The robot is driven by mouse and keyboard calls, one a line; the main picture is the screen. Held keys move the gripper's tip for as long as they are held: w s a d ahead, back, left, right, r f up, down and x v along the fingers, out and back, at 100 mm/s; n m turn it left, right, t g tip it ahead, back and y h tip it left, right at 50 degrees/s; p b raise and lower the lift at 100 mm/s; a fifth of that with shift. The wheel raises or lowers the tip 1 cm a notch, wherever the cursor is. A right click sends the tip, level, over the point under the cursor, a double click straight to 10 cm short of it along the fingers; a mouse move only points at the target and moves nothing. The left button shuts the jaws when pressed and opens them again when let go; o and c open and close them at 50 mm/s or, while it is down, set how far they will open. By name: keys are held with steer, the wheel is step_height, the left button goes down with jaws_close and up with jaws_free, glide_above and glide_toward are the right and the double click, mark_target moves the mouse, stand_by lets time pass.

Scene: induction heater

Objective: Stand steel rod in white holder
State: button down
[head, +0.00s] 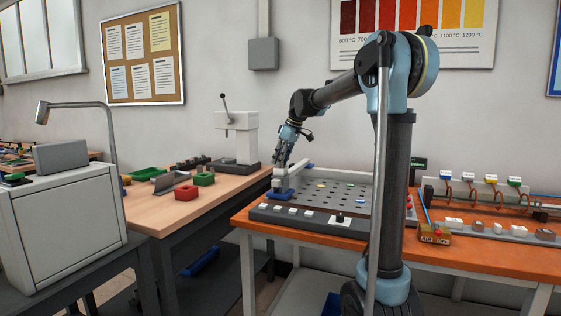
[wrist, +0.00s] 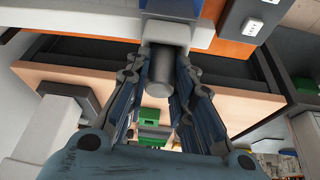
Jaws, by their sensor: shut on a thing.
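The steel rod (wrist: 161,72) is a dark grey cylinder between the two fingers of my gripper (wrist: 161,62) in the wrist view. My gripper is shut on it. A light grey-white block, which looks like the white holder (wrist: 166,32), lies right at the rod's far end. I cannot tell whether the rod's end is inside it or only in front of it. In the head view my gripper (head: 281,160) points down just above the white holder (head: 288,177), at the left end of the orange bench. The rod is too small to make out there.
A perforated grey panel (head: 345,201) with small coloured pieces lies right of the holder on the orange bench (head: 470,254). A gap separates the benches.

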steer(key=shift+s+d+f, duration=0.15)
steer(key=shift+s+f, duration=0.05)
steer(key=shift+f, duration=0.15)
steer(key=c, duration=1.4)
jaws_free()
steer(key=shift+s, duration=0.15)
steer(key=shift+w+f, duration=0.35)
steer(key=shift+w, duration=0.15)
steer(key=shift+s+r, duration=0.15)
steer(key=shift+r, duration=0.15)
steer(key=shift+r, duration=0.6)
steer(key=v, duration=1.2)
